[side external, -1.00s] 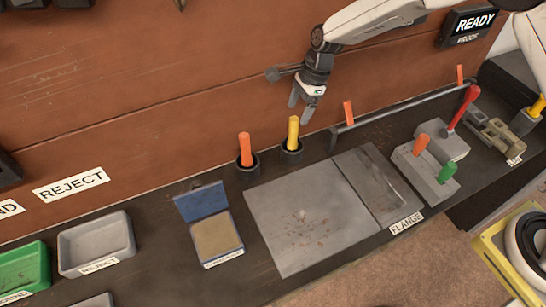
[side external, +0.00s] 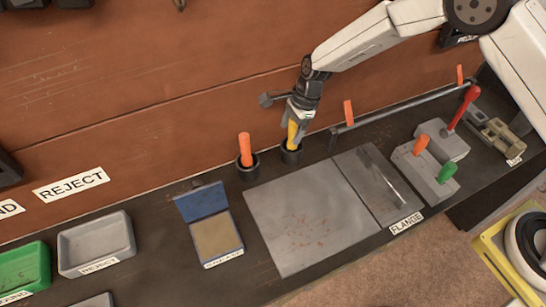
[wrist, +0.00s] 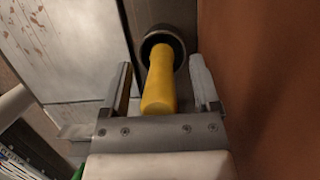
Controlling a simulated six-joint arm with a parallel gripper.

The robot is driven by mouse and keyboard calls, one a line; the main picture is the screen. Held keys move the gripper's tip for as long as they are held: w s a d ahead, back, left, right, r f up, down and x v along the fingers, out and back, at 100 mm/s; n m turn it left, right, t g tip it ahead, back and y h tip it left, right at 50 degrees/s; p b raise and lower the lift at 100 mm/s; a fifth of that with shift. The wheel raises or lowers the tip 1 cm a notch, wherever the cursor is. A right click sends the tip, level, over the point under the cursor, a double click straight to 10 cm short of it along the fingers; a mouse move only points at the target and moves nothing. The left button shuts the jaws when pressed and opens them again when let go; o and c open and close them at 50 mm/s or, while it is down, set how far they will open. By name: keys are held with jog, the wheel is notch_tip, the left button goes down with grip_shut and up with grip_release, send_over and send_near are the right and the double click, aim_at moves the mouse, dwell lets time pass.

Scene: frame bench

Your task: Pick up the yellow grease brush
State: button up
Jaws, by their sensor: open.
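The yellow grease brush (side external: 292,133) stands upright in a dark round holder (side external: 291,152) at the back of the bench, against the brown wall. Only its yellow handle shows; its lower end is hidden in the holder. My gripper (side external: 298,125) is over the brush from above, pointing down. In the wrist view the yellow handle (wrist: 160,82) lies between the two fingers of my gripper (wrist: 163,95), with a gap on each side. The fingers are open and the brush still sits in its holder (wrist: 163,45).
An orange-handled tool (side external: 244,148) stands in a like holder just to the left. A grey plate (side external: 300,215) lies in front. A raised bar (side external: 400,107) runs to the right. A blue-lidded box (side external: 216,235) and a grey reject tray (side external: 97,243) are to the left.

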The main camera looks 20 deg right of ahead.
dwell(0.5)
grip_shut()
jog(key=shift+r, duration=0.15)
jog(key=shift+r, duration=4.85)
